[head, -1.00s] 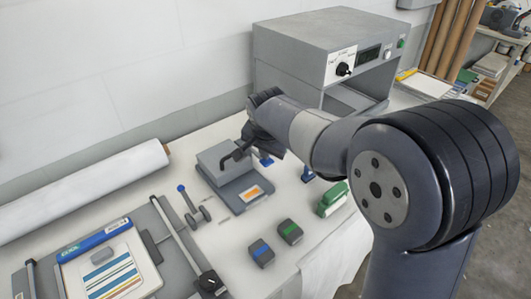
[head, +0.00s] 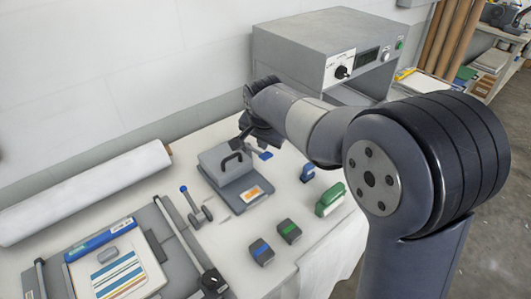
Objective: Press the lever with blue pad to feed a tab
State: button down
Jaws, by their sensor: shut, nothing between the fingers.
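A grey box-shaped device (head: 226,166) with a black handle stands on the table, its front plate bearing an orange label. A blue pad (head: 264,154) shows at the device's right rear side; its lever is mostly hidden behind my gripper. My gripper (head: 243,143) is shut and empty, pointing down just above the rear of the device, to the left of the blue pad. I cannot tell whether the fingertips touch anything. A separate small grey lever with a blue knob (head: 183,188) stands left of the device.
Two small dark blocks, one with a blue stripe (head: 261,252) and one with a green stripe (head: 289,231), lie in front. A green-handled brush (head: 330,199) and a blue item (head: 307,173) lie right. A big grey machine (head: 320,45) stands behind. A white roll (head: 85,195) lies left.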

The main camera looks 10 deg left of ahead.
aim_at(261, 154)
jog(key=r+p, duration=0.2)
jog(key=r, duration=0.1)
jog(key=a+r+p, duration=0.1)
jog(key=r+p, duration=0.1)
jog(key=shift+w, duration=0.4)
jog(key=shift+d+f, duration=0.1)
jog(key=shift+f, duration=0.1)
dwell(0.5)
